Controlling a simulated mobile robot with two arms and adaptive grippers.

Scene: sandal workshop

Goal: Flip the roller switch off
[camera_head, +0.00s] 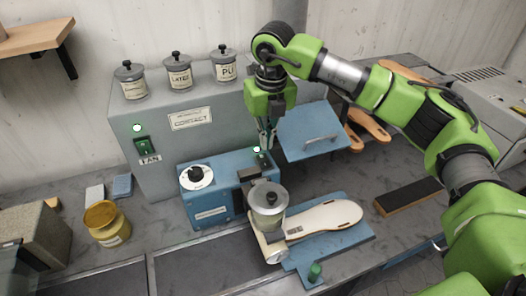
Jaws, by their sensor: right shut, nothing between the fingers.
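The blue roller machine (209,199) stands in front of the grey cabinet. I cannot tell which way the switch is tipped. My right gripper (267,143) points down with its fingers shut and empty, right above and close to the switch. I cannot tell whether the tips touch it. My left gripper is not in view.
The grey cabinet (177,150) has a lit fan switch (143,146) and carries several jars. A yellow jar (108,228) stands left.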

